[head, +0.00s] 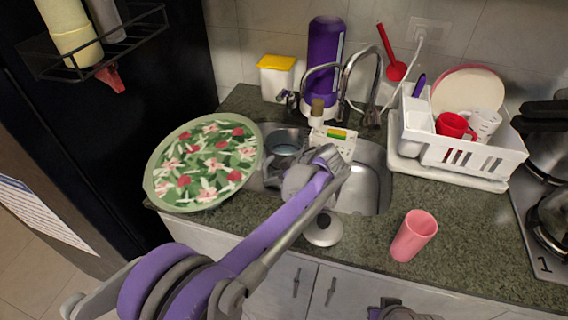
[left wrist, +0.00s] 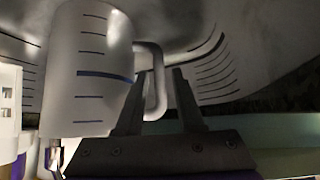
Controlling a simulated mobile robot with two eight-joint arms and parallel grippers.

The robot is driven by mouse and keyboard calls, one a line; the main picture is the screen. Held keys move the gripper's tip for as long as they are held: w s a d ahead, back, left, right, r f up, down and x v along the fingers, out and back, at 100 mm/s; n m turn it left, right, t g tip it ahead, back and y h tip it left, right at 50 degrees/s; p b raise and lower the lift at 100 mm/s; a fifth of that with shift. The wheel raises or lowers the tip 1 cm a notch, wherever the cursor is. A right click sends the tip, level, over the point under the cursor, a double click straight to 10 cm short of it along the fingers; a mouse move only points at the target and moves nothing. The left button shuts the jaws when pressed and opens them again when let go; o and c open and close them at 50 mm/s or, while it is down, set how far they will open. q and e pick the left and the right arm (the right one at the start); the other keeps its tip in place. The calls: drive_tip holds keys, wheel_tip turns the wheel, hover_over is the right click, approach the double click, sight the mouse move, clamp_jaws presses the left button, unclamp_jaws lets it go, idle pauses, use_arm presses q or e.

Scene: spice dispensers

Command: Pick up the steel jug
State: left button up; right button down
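The steel jug (head: 285,148) is a grey cylinder in the sink, partly behind my left gripper (head: 312,170) in the head view. In the left wrist view the jug (left wrist: 92,65) stands close on the left, with dark measuring lines and one blue line. Its curved handle (left wrist: 159,85) sticks out to the right. My left gripper (left wrist: 158,105) has its two fingers apart, with the lower handle showing in the gap between them. I cannot tell whether a finger touches it. Part of my right arm (head: 393,310) shows at the bottom edge; its fingers are not clear.
A large floral plate (head: 205,160) lies left of the sink (head: 370,180). The faucet (head: 360,72) and purple bottle (head: 322,60) stand behind. A white dish rack (head: 465,155) is right, and a pink cup (head: 413,236) stands on the front counter (head: 470,240), which has free room.

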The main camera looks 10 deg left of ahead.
use_arm(q)
drive_tip(key=x, duration=0.5)
drive_tip(key=shift+w+f+b, duration=0.15)
drive_tip(key=shift+f+b, duration=0.1)
drive_tip(key=shift+b, duration=0.1)
clamp_jaws()
drive_tip(key=shift+r, duration=0.1)
idle(1.0)
